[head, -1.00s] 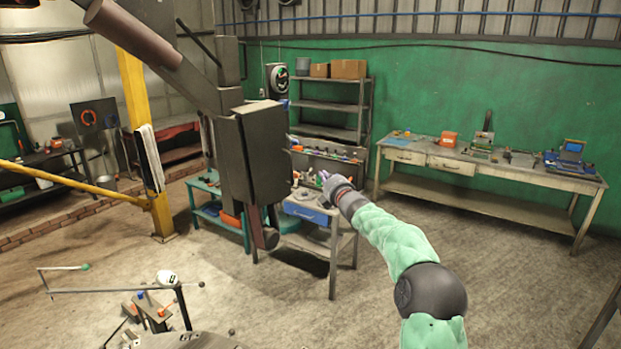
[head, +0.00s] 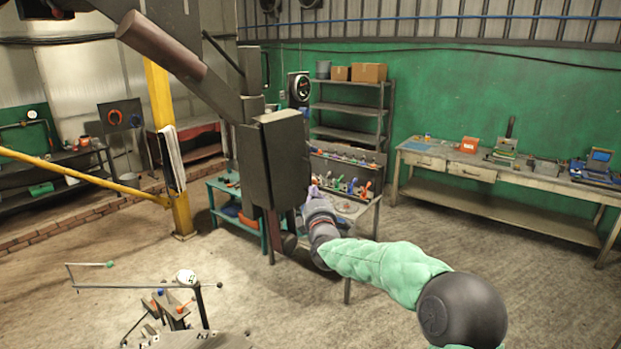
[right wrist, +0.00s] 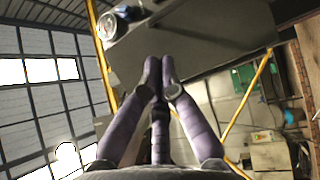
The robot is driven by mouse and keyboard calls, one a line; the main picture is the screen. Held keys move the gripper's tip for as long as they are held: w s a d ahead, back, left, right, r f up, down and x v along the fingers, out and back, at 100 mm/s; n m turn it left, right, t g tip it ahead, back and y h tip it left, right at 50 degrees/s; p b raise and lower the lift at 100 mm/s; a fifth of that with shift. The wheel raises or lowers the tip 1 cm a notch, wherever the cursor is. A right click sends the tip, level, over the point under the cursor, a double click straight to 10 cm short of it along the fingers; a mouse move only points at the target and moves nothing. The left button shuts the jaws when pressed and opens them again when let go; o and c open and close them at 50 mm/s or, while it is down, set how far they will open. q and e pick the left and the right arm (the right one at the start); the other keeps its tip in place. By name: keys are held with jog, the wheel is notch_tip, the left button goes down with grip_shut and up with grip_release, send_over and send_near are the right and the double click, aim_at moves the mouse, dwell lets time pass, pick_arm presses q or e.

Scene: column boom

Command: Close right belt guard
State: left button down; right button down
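A dark grey box-like guard (head: 286,158) hangs on the column boom, left of centre in the head view. A narrower dark panel (head: 252,165) stands at its left side; I cannot tell how far the guard is open. A large grey panel (right wrist: 195,38) fills the upper middle of the right wrist view. My right gripper (head: 314,193) is at the box's lower right edge in the head view. Its purple fingers (right wrist: 160,68) are drawn together with nothing visible between them, their tips against or just short of the panel; contact is unclear. My left gripper is out of view.
A yellow post (head: 165,130) stands left of the boom. A teal cart (head: 222,205) and a small table with coloured tools (head: 345,185) stand behind the box. A long workbench (head: 500,175) is along the green wall. The floor at front right is clear.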

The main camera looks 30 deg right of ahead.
jog(key=s+a+f+g+h, duration=0.1)
jog(key=s+a+f, duration=0.1)
jog(key=p, duration=0.5)
send_near(310, 176)
jog(key=x, duration=0.7)
jog(key=shift+w, duration=0.1)
